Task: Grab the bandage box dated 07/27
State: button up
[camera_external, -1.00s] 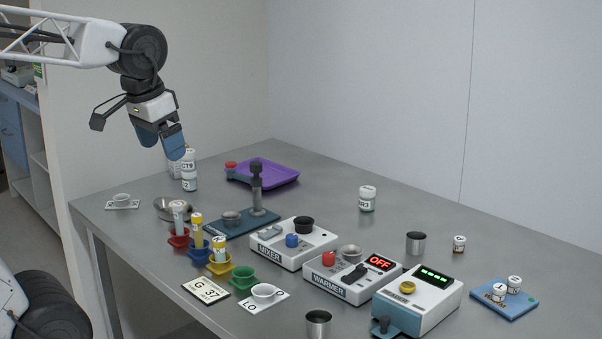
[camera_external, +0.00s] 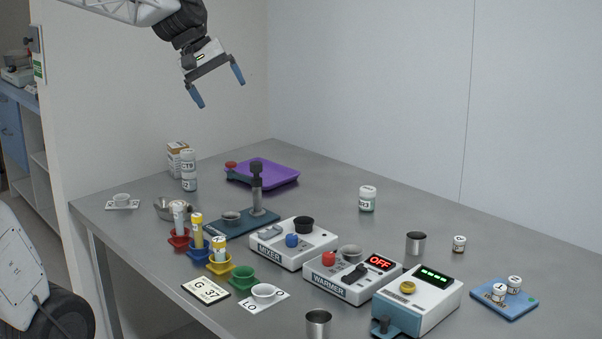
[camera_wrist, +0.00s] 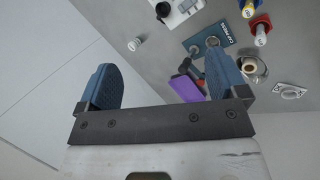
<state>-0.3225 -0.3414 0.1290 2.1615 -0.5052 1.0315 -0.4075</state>
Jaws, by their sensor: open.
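I cannot make out the box in the wrist view. My gripper (camera_external: 220,94) is open and empty, high above the back of the table, up and to the right of the box. Its two blue fingers also show spread apart in the wrist view (camera_wrist: 160,68).
A purple tray (camera_external: 280,178) and a blue cap press (camera_external: 238,222) stand right of the box. A steel bowl (camera_external: 166,207) and tubes in coloured cups are in front. The mixer (camera_external: 288,246) and warmer (camera_external: 345,285) stand further forward. The air around my gripper is clear.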

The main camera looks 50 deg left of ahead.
jog(key=w+a+n+t+h, duration=0.1)
jog(key=w+a+n+t, duration=0.1)
jog(key=w+a+n, duration=0.65)
jog(key=n+t+y, duration=0.2)
jog(key=n+t, duration=0.5)
jog(key=n, duration=0.7)
send_over(170, 143)
jog(key=s, duration=0.4)
notch_tip(170, 143, down, 5)
jog(key=f, duration=2.5)
jog(key=shift+a, duration=0.35)
jog(key=shift+x, duration=2.45)
